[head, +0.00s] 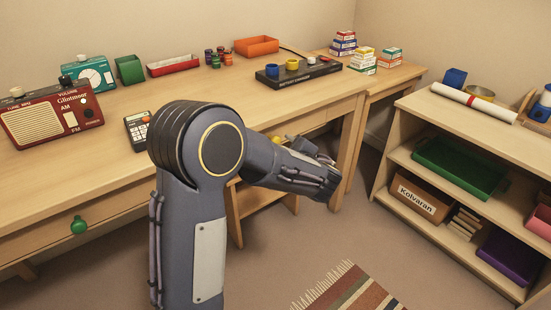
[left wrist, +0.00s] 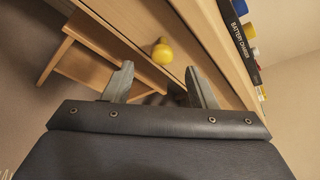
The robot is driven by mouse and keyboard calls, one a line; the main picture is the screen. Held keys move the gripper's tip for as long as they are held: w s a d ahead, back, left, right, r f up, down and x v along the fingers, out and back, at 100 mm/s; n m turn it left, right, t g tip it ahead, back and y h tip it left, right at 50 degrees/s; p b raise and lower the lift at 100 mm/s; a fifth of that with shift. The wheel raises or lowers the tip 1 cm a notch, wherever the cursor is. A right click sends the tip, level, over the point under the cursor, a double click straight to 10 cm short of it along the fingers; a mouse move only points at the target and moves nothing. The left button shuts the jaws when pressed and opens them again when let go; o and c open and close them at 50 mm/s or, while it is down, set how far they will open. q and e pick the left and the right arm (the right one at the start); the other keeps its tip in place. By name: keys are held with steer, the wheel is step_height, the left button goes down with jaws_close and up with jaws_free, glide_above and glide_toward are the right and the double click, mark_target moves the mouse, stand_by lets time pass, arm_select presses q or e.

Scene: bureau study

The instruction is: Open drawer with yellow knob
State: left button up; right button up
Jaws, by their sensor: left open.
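The yellow knob (left wrist: 162,52) is on the front of a wooden desk drawer in the left wrist view. A small patch of it (head: 277,139) shows past my arm in the head view. The drawer front (head: 312,121) looks flush with the desk. My left gripper (left wrist: 160,85) is open, with one finger on each side of the line to the knob. The knob appears just beyond the fingertips, between them; I cannot tell whether anything touches. In the head view my left arm hides part of the drawer front. My right gripper is not in view.
A green knob (head: 78,226) is on another drawer at the left. A black battery charger (head: 298,73) lies on the desk above. A wooden stool (left wrist: 78,55) stands beneath the desk. A shelf unit (head: 400,130) stands at the right, with a striped rug (head: 350,292) on the floor.

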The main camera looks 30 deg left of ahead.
mark_target(276, 141)
arm_select(q)
steer(key=b+x, duration=0.1)
steer(key=x, duration=0.7)
steer(key=shift+w+d, duration=0.1)
steer(key=shift+d, duration=0.05)
jaws_close()
